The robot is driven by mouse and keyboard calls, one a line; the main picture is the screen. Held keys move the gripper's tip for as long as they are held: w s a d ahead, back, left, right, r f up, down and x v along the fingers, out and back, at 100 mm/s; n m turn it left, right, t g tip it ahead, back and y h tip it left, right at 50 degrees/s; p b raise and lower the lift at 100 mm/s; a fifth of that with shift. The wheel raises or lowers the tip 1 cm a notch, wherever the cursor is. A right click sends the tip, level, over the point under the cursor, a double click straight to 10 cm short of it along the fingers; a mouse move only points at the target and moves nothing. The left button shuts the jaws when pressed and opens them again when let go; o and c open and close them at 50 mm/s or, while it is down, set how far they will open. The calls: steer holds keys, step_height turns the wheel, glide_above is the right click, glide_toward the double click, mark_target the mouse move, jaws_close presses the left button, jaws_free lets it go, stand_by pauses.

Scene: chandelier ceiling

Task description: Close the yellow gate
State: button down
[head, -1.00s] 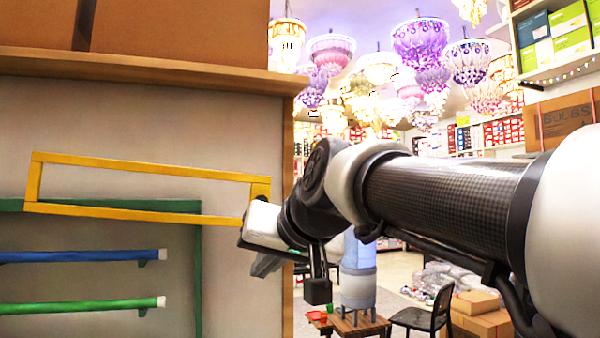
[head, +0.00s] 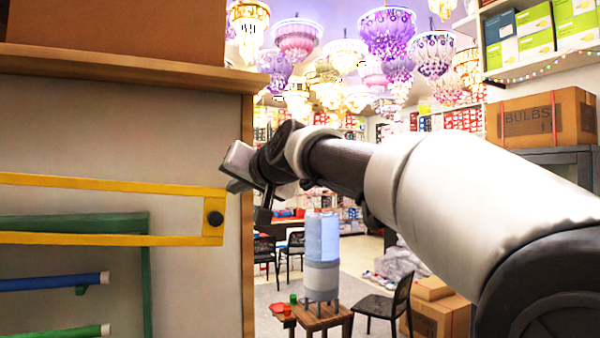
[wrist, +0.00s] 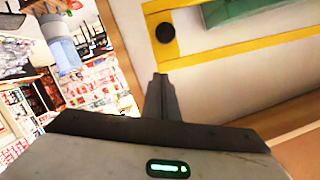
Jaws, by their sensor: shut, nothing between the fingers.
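The yellow gate (head: 110,184), a flat rectangular frame, lies across the pale panel at the left of the head view. Its left end runs out of the picture. A black round knob (head: 213,218) sits at its right end. In the wrist view the gate (wrist: 230,52) and the knob (wrist: 165,33) show just beyond my fingertips. My gripper (head: 234,187) is shut and empty, close to the gate's upper right corner. It also shows in the wrist view (wrist: 160,76). I cannot tell whether it touches the gate.
A green frame (head: 146,270), a blue bar (head: 50,282) and a green bar (head: 60,332) are below the gate. A wooden post (head: 248,240) edges the panel. A small table (head: 315,318) with a water dispenser (head: 322,240) and a chair (head: 388,305) stand beyond.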

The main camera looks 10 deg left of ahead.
mark_target(218, 208)
steer(key=shift+x, duration=0.95)
steer(key=f, duration=0.1)
steer(key=s+a+f, duration=0.1)
steer(key=f, duration=0.1)
steer(key=shift+s, duration=0.2)
steer(key=shift+a+f, duration=0.15)
steer(key=shift+f, duration=0.1)
steer(key=shift+f, duration=0.1)
